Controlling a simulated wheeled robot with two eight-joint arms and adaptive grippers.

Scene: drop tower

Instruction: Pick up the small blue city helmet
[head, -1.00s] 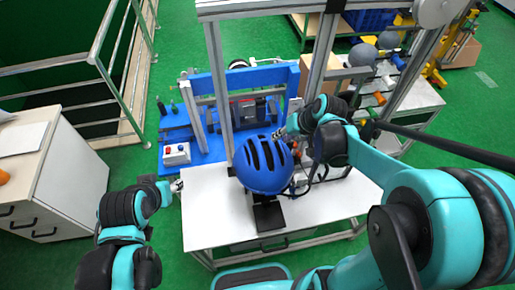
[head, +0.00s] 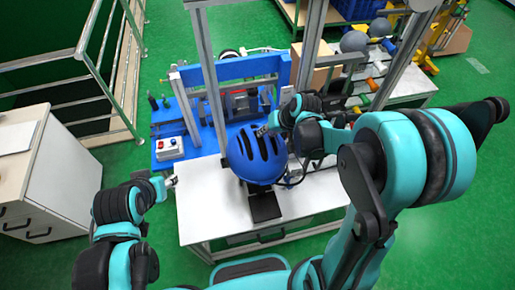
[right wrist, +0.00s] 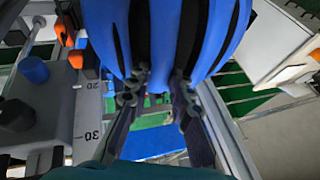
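The blue helmet (head: 257,155) with dark vent slots sits on a black stand (head: 265,207) on the white table. My right gripper (head: 264,130) is at the helmet's upper right side in the head view. In the right wrist view the helmet (right wrist: 165,35) fills the top middle. The two fingers of my right gripper (right wrist: 160,98) are apart, with their tips at the helmet's near edge by the vent slots; I cannot tell whether they touch it. My left gripper (head: 172,182) is at the table's left edge, away from the helmet, too small to read.
The white table (head: 205,215) has bare room left of the stand. A blue frame (head: 230,68) and grey uprights stand behind the helmet. A control box with buttons (head: 169,148) is at the back left. A white cabinet (head: 60,175) stands at the left.

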